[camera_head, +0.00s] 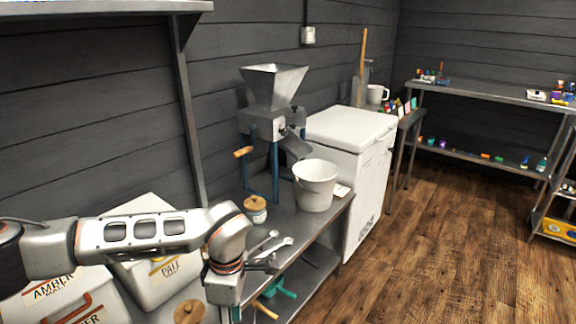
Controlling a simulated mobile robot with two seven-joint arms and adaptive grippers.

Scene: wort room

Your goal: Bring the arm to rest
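My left arm (150,232) comes in from the left and reaches over the near end of the metal workbench (318,228). Its wrist bends down in front of the bench. My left gripper (262,265) shows only as small dark parts beside the wrist, close to silver tools (284,244) on the bench. I cannot tell whether its fingers are open or shut, or whether it touches the tools. My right arm and gripper are not in view.
A grain mill (273,90), white bucket (314,186) and small lidded jar (255,208) stand on the bench. White malt bins (150,284) lie below my arm. A white chest (350,150) stands beyond. The wooden floor (440,240) at right is clear.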

